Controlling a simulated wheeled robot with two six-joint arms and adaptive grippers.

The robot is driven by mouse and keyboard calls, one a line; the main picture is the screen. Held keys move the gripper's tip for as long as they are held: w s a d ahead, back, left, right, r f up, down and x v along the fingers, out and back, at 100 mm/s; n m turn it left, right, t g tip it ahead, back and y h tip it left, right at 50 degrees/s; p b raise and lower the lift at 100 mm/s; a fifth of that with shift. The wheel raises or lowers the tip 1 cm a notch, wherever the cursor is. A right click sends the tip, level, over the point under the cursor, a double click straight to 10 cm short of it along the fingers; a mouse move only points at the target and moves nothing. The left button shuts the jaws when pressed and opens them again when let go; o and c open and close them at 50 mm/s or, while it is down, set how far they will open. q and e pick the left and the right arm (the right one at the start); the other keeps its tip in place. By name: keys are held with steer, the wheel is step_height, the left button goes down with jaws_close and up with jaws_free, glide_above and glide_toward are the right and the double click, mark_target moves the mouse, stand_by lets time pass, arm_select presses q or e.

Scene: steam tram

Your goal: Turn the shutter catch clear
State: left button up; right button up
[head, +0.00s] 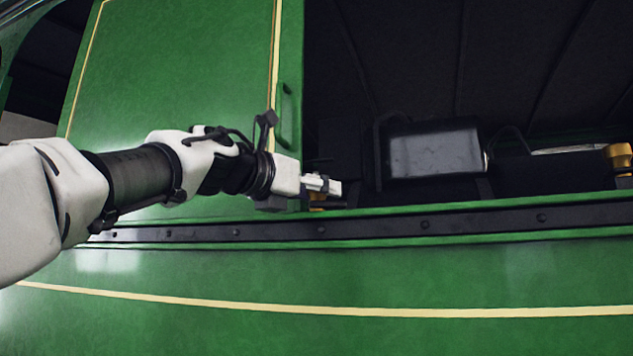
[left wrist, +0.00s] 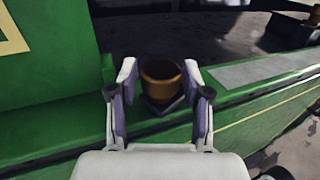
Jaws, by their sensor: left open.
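The green shutter panel (head: 185,80) with cream lining stands at the left of the dark opening. A short brass round piece, which looks like the catch (left wrist: 161,84), sits on a dark base at the sill; in the head view only a sliver of brass (head: 317,197) shows below my gripper. My left gripper (head: 334,186) is at the sill just right of the panel's edge. In the left wrist view my left gripper (left wrist: 160,75) is open, with one finger on either side of the brass piece. I cannot tell whether the fingers touch it. My right gripper is out of view.
A green handle (head: 289,115) is on the panel's right edge. A dark box (head: 434,151) stands inside the opening. Another brass piece (head: 620,155) is at the far right. A black riveted strip (head: 470,217) runs along the green side below the sill.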

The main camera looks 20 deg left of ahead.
arm_select(q)
steer(key=c, duration=0.9)
steer(key=shift+m+g+h, duration=0.4)
steer(key=shift+m+h, duration=0.2)
steer(key=shift+h, duration=0.3)
steer(key=shift+w+r+m+g+h+p, duration=0.1)
steer(key=shift+w+m+g+h+p, duration=0.05)
steer(key=shift+m+g+h+p, duration=0.55)
steer(key=m+g+h+p, duration=0.1)
steer(key=h, duration=0.1)
steer(key=shift+m+g+h, duration=0.4)
steer(key=shift+m+g, duration=0.3)
steer(key=o, duration=0.9)
steer(key=shift+f, duration=0.2)
steer(key=shift+d, duration=0.2)
